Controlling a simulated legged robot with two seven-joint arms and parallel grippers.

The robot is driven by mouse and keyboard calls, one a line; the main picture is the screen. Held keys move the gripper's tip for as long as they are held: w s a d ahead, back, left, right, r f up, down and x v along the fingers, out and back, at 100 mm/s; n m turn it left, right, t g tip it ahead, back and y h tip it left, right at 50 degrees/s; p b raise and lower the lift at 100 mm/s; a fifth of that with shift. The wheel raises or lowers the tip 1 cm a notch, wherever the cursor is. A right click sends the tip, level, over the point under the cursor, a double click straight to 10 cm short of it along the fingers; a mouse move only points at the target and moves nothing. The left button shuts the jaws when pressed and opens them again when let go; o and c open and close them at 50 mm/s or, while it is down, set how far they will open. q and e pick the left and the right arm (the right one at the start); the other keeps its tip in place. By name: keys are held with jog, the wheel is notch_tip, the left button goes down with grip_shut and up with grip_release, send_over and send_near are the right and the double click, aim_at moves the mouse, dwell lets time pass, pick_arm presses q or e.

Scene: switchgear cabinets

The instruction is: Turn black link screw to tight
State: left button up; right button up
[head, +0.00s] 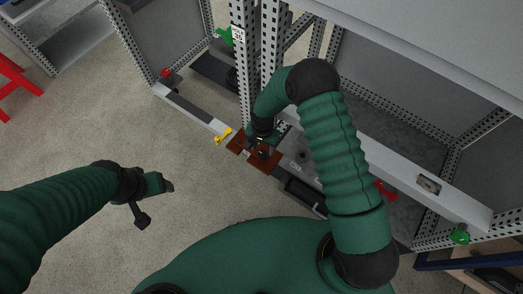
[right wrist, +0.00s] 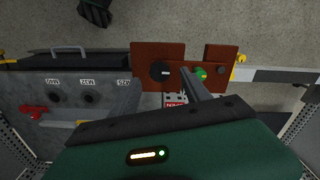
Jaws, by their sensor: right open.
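A round black screw knob (right wrist: 159,71) sits on the larger brown plate (right wrist: 145,54) in the right wrist view. It also shows in the head view (head: 263,154). A green knob (right wrist: 201,73) and a smaller dark knob (right wrist: 221,71) are to its right. My right gripper (head: 261,139) is open close to the brown plates. In the right wrist view its dark finger (right wrist: 193,84) reaches between the black and green knobs; the other finger is not clear, and contact cannot be told. My left gripper (head: 157,203) is open and empty over the floor.
A yellow clip (head: 223,135) is next to the brown plates. Perforated cabinet posts (head: 241,70) rise behind.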

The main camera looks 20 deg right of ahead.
aim_at(262, 154)
notch_tip(262, 154, down, 4)
jog(key=shift+f+b, duration=0.15)
jog(key=shift+b, duration=0.4)
grip_shut()
